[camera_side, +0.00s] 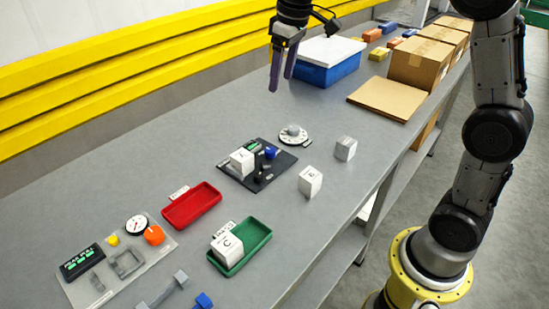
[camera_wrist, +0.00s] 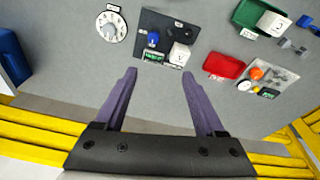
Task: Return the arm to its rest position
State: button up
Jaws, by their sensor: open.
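My gripper (camera_side: 282,72) is raised above the back part of the grey table, in front of the blue box with a white lid. In the wrist view its two purple fingers (camera_wrist: 160,75) are apart with nothing between them. One white lettered cube (camera_side: 228,246) sits in the green tray (camera_side: 254,257). Another white cube (camera_side: 242,161) is on the dark panel (camera_side: 270,178). Two more pale cubes stand on the bare table, one in the middle (camera_side: 310,181) and one farther back (camera_side: 345,148). The red tray (camera_side: 178,213) is empty.
The blue box (camera_side: 326,70) stands behind my gripper. Cardboard boxes (camera_side: 420,64) and a flat brown sheet (camera_side: 388,98) are at the back right. A round dial (camera_side: 293,139) and a grey control panel (camera_side: 112,272) lie on the table. Yellow rails (camera_side: 120,70) run along the left edge.

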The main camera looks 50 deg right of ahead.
jog(key=s+a+r+t, duration=0.2)
jog(key=s+r, duration=0.3)
jog(key=s, duration=0.6)
jog(key=s+f+m, duration=0.1)
jog(key=s+f, duration=0.4)
jog(key=s, duration=0.3)
jog(key=s+f+m+t, duration=0.1)
jog(key=s+f, duration=0.4)
jog(key=s, duration=0.3)
jog(key=shift+a+t, duration=0.3)
